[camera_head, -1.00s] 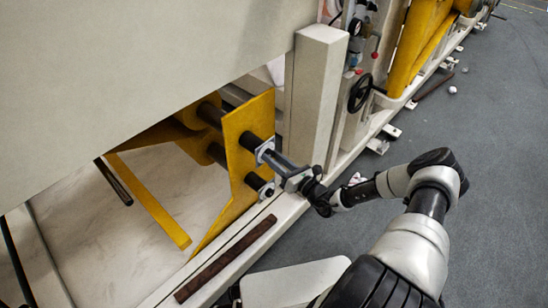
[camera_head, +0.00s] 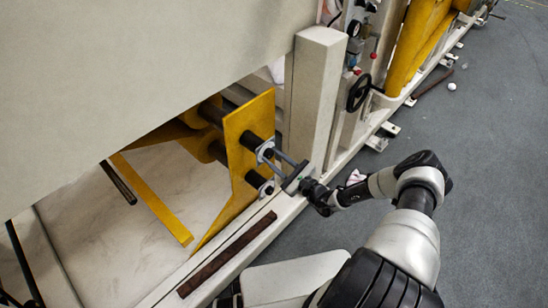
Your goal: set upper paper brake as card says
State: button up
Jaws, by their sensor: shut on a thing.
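A similar lower brake (camera_head: 267,188) sits below, apart from the fingers. I cannot read any brake setting, and I cannot make out a card.
A pale upright post (camera_head: 314,95) stands just behind my gripper. A black handwheel (camera_head: 359,92) is farther back. A dark brown bar (camera_head: 228,254) lies on the pale base rail below. The grey floor (camera_head: 470,180) at right is largely clear.

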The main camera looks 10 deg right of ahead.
jog(key=shift+n, duration=0.3)
jog(key=o, duration=1.1)
jog(key=shift+c, duration=0.2)
jog(key=shift+s+d, duration=0.1)
jog(key=p+v, duration=0.2)
jog(key=v, duration=1.5)
jog(key=shift+d+r, duration=0.1)
